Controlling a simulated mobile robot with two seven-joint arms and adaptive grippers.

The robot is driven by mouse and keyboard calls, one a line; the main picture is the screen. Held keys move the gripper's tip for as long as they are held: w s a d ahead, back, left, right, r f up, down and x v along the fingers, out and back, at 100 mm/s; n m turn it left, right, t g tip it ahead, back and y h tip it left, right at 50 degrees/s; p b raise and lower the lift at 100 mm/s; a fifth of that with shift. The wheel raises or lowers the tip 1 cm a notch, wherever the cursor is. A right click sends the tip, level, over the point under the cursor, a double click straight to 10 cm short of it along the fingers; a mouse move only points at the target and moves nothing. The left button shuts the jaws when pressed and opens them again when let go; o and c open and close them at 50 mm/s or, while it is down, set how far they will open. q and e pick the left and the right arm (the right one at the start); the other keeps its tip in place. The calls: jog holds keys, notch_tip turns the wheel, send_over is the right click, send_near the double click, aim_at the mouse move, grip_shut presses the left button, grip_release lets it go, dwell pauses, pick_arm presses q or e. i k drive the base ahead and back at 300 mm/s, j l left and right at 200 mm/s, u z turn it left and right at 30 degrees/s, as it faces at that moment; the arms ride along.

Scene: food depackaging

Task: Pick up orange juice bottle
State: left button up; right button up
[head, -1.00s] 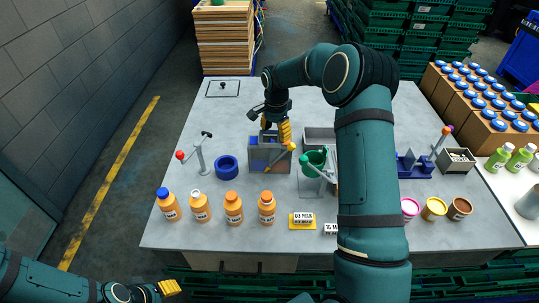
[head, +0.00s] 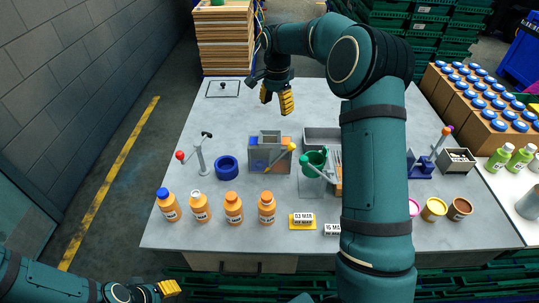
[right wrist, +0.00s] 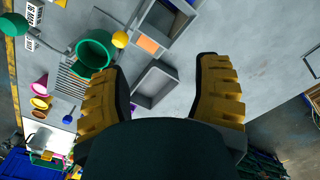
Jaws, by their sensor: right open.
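Several orange juice bottles stand upright in a row near the front left of the table in the head view. The leftmost bottle (head: 168,206) has a blue cap. The second bottle (head: 200,207) has a white top, and the third (head: 233,208) and fourth (head: 266,208) have orange caps. My right gripper (head: 277,103) is open and empty above the back middle of the table, well behind the bottles. Its two yellow fingers (right wrist: 157,95) stand wide apart in the right wrist view. My left gripper (head: 170,288) is low at the front left, off the table; its jaw state is unclear.
A grey and blue box (head: 257,160) with a yellow-knobbed lever, a green cup (head: 314,163) and a blue ring (head: 227,168) stand mid-table. A lever stand (head: 201,158) is at left. Date blocks (head: 302,220) lie in front.

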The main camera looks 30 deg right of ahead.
aim_at(198, 202)
jog(key=k, duration=1)
